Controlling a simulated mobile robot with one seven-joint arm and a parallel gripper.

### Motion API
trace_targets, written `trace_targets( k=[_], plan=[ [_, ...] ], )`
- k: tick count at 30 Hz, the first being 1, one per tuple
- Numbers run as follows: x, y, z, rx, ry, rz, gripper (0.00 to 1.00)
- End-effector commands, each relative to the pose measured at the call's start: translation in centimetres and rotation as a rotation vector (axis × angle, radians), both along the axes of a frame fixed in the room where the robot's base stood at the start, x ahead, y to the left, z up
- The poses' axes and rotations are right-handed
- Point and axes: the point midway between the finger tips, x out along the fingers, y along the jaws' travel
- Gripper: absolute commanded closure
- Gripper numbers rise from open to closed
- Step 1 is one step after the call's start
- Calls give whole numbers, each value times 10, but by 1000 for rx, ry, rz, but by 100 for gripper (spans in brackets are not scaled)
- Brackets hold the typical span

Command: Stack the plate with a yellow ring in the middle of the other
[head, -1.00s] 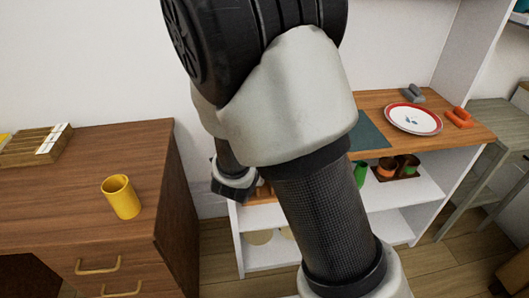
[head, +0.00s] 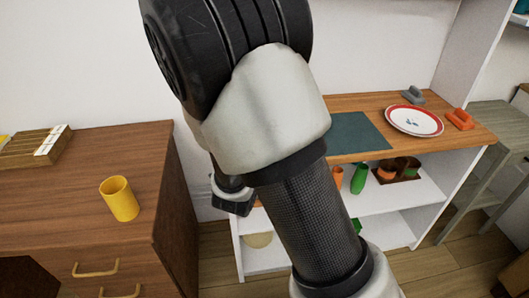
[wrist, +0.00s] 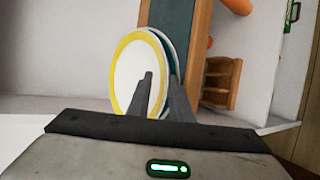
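The white plate with a yellow ring (wrist: 125,62) is in the wrist view, its face at a slant, with my gripper (wrist: 163,88) at its near edge. One finger lies across its face and the other is behind it, so my gripper is shut on it. A teal and white curved edge shows just behind it; I cannot tell if this is its underside or another plate. In the head view the held plate and fingers are hidden by my arm. A white plate with a red rim (head: 414,121) lies flat on the wooden top at the right.
A teal mat (head: 352,135) lies bare left of the red-rimmed plate. A grey object (head: 412,97) and an orange one (head: 460,119) are close to that plate. Cups stand on the shelf below. A yellow mug (head: 119,198) stands on the brown desk (head: 70,220) at left.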

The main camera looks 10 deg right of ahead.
Motion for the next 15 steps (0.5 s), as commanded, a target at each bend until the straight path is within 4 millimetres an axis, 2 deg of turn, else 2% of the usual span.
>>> trace_targets(
  k=[12, 15],
  plan=[
    [-71, 32, 32, 1, 2, 8, 77],
    [-78, 34, 41, -6, 6, 4, 77]
  ],
)
